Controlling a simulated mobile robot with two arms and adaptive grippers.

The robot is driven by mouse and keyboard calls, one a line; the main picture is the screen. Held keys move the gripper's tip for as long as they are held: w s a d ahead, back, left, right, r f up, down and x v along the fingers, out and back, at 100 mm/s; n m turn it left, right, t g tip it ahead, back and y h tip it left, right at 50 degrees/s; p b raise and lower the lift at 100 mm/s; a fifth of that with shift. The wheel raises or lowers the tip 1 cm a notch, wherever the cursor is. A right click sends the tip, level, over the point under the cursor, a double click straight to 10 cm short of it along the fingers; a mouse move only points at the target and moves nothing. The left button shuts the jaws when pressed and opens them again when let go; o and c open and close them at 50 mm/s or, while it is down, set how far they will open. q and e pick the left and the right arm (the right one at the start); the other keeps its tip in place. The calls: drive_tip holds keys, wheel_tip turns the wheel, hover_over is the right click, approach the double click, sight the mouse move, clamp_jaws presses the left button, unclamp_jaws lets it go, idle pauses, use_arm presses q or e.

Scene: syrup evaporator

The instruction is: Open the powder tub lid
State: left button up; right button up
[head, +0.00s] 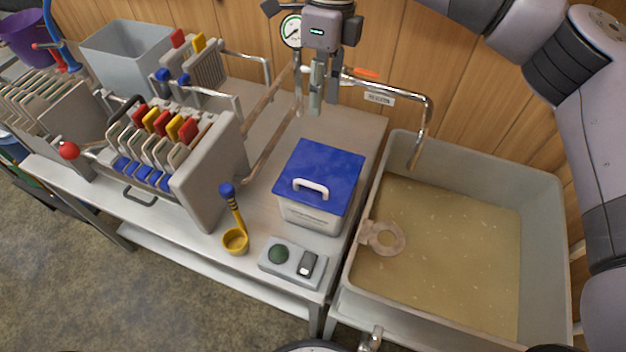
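The powder tub (312,215) is a white box with a blue lid (330,165) that sits closed on it. The lid has a white loop handle (310,187) on top. The tub stands upright near the right end of the steel table. My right gripper (325,100) hangs above and behind the tub, fingers pointing down, in front of the wooden wall. A gap shows between its fingers, and it is clear of the lid and handle. My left gripper is not in view.
A filter press (205,185) with coloured tabs stands left of the tub. A yellow ladle (236,238) and a grey switch box (292,262) lie in front. A basin (560,225) of tan liquid is at right, with a curved spout (427,120) over its rim. A gauge (292,31) stands behind.

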wheel_tip(320, 180, down, 2)
drive_tip(key=f+b, duration=0.1)
use_arm(q)
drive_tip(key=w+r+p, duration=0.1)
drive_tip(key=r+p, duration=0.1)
drive_tip(key=p, duration=0.1)
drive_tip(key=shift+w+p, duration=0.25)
drive_tip(key=shift+p, duration=0.15)
use_arm(e)
approach(312, 184)
drive_tip(key=f, duration=0.5)
drive_tip(key=s+f, duration=0.1)
drive_tip(key=f, duration=0.2)
drive_tip(key=shift+s+a, duration=0.1)
drive_tip(key=shift+a, duration=0.15)
drive_tip(key=shift+c, duration=0.2)
drive_tip(key=shift+r, duration=0.1)
clamp_jaws()
